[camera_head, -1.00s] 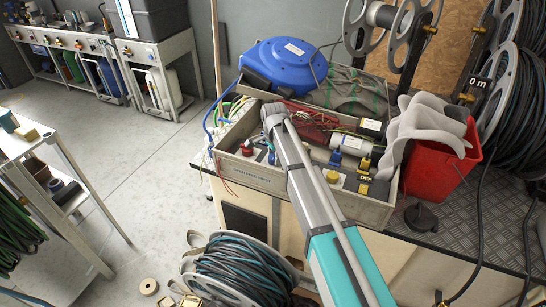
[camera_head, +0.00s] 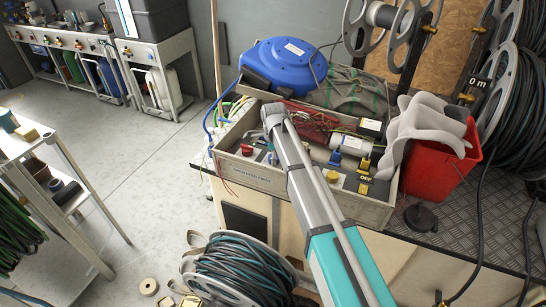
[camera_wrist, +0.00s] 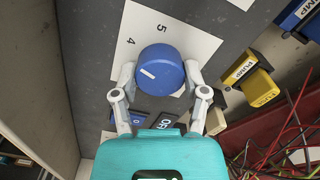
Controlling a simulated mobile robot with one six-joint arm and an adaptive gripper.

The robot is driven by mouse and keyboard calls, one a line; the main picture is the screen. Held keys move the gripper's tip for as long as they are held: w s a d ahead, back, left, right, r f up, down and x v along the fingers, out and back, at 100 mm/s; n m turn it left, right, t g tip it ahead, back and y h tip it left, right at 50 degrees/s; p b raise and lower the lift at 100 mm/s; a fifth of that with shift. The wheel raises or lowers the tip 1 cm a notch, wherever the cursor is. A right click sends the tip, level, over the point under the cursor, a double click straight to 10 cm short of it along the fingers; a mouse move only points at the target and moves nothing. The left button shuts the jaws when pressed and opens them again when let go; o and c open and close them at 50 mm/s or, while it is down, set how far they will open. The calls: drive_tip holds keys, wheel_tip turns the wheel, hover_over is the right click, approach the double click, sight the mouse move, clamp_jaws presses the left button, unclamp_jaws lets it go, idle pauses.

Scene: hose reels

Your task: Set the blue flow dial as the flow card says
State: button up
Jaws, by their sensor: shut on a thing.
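The blue flow dial (camera_wrist: 160,72) is round, with a short white mark on its left part in the wrist view. It sits on a white scale plate (camera_wrist: 188,32) where the numbers 4 and 5 show; the rest of the scale is hidden or out of view. My gripper (camera_wrist: 160,75) is shut on the dial, one grey finger on each side of it. In the head view my arm covers the dial and the gripper. I cannot make out a readable flow card in either view.
The grey crate (camera_head: 257,178) holds these parts. A red bucket (camera_head: 457,165) stands to its right.

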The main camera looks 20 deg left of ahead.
drive_tip(key=o, duration=1.1)
drive_tip(key=shift+o, duration=0.2)
